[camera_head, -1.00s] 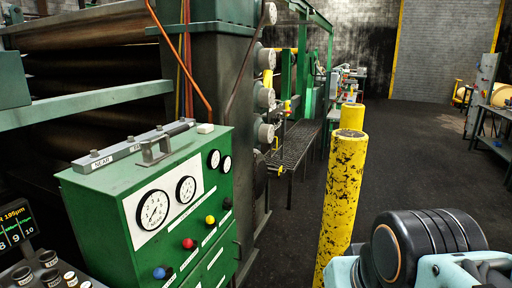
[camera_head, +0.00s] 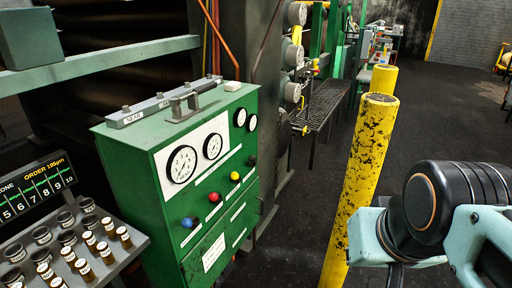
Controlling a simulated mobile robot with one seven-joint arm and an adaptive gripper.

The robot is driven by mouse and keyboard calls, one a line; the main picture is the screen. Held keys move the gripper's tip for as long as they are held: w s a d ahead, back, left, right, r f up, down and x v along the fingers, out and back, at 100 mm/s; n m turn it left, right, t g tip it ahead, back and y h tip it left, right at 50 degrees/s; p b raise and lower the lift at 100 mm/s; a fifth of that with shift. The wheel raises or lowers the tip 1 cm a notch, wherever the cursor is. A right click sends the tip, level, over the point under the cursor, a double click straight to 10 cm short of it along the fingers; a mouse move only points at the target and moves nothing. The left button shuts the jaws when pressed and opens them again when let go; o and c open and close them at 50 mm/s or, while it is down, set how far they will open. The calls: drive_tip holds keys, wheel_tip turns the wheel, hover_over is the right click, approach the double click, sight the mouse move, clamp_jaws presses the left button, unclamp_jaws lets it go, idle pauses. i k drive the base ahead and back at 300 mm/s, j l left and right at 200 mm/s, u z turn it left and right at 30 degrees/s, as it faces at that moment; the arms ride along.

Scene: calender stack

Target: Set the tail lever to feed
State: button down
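A green control cabinet (camera_head: 122,165) stands left of centre. Its front carries small levers or knobs with a blue ball (camera_head: 188,222), a red ball (camera_head: 214,197), a yellow ball (camera_head: 235,176) and a black ball (camera_head: 251,160). A grey handle (camera_head: 180,107) stands on the cabinet top beside a grey bar (camera_head: 150,109) with small white labels, one apparently reading NEAR. Which of these is the tail lever, and any feed mark, I cannot tell. My arm's dark joint (camera_head: 432,200) shows at lower right, apart from the cabinet. My gripper is out of view.
A sloped rack of several vials (camera_head: 92,242) and a display (camera_head: 36,188) stand left of the cabinet. A worn yellow post (camera_head: 360,165) stands between the cabinet and my arm, with another post (camera_head: 383,78) behind. Dark floor is open at right.

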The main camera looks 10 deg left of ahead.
sight(252, 158)
drive_tip(key=i+j+u, duration=0.25)
drive_tip(key=i, duration=0.3)
drive_tip(key=i+j+u, duration=0.2)
drive_tip(key=i, duration=0.35)
drive_tip(key=k+j+u, duration=0.1)
drive_tip(key=k+j, duration=0.25)
drive_tip(key=i+l+z, duration=0.1)
drive_tip(key=i+l, duration=0.3)
drive_tip(key=l, duration=0.1)
